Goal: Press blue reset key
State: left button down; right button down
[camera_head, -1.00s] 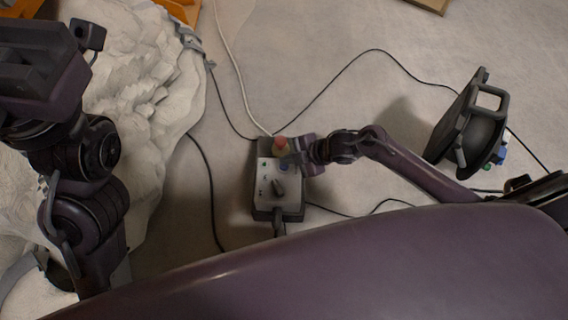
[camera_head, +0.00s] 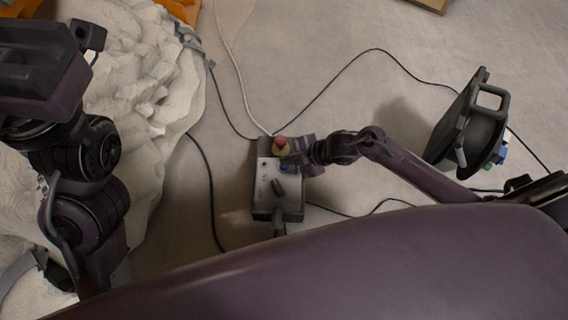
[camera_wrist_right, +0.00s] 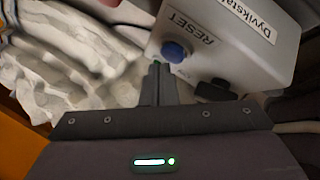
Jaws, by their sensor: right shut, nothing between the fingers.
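The grey control box (camera_head: 266,205) lies on the floor in the middle of the head view. The blue reset key (camera_wrist_right: 177,50) is a round button beside the word RESET in the right wrist view. My right gripper (camera_wrist_right: 157,68) is shut and empty, its tips just left of and below the blue key in that picture. I cannot tell whether they touch the box; a gap to the key seems to show. In the head view my right gripper (camera_head: 296,160) covers part of the box's upper right. My left gripper (camera_head: 40,70) is at the upper left, its fingers not seen.
A red knob (camera_head: 280,142) stands at the box's top end. A black knob (camera_wrist_right: 216,90) is on the same face as the key. Pale rock-like material (camera_head: 150,90) fills the left. A black lamp-like device (camera_head: 472,125) stands right. Cables cross the floor.

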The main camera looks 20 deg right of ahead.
jog(key=shift+f+b, duration=0.3)
jog(key=shift+f, duration=0.25)
dwell(0.7)
dwell(0.3)
jog(key=shift+r+p, duration=0.9)
jog(key=shift+p, duration=0.1)
jog(key=shift+r, duration=0.1)
notch_tip(320, 180, up, 5)
jog(key=p, duration=0.5)
dwell(0.3)
